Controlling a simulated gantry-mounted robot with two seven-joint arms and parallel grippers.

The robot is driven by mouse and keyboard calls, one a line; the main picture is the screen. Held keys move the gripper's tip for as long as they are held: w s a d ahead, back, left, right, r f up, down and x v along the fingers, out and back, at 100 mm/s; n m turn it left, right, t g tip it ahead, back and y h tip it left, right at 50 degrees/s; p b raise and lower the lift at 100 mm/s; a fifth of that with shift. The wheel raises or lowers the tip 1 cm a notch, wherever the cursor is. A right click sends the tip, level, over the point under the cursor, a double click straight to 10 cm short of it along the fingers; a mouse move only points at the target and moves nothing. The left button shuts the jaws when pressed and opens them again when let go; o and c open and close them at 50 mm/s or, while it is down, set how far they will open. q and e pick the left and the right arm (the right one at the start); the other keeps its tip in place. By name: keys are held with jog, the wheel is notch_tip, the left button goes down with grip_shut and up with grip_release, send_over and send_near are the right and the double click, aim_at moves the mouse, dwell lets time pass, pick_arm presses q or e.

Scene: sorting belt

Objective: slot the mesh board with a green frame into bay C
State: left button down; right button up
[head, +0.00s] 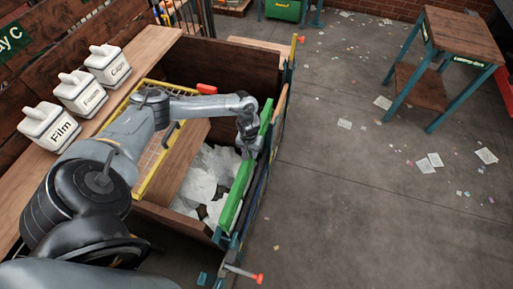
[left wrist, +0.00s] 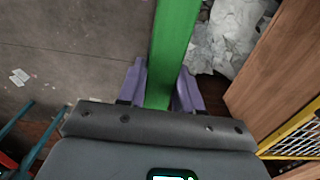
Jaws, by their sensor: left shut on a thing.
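The green-framed board (head: 236,196) is seen almost edge-on in the head view, upright along the right side of the wooden bin; its mesh cannot be made out. My left gripper (head: 250,143) is shut on its top edge. In the left wrist view, the two purple fingers of my left gripper (left wrist: 160,90) stand on either side of the green frame (left wrist: 175,40). My right gripper is not in view.
The wooden bin (head: 240,62) holds crumpled white paper (head: 208,178). A yellow-framed mesh board (head: 150,178) stands at the bin's left side. White lidded containers (head: 80,92) sit on a plank at left. A table (head: 465,35) stands at right; the floor between is open, with scattered paper.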

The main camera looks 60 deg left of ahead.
pick_arm(q)
jog(key=shift+f+b, duration=0.75)
jog(key=shift+b, duration=0.1)
jog(key=shift+r, duration=0.25)
jog(key=shift+p, duration=0.55)
jog(key=shift+p, duration=0.35)
jog(key=shift+p, duration=0.35)
jog(key=shift+f, duration=0.1)
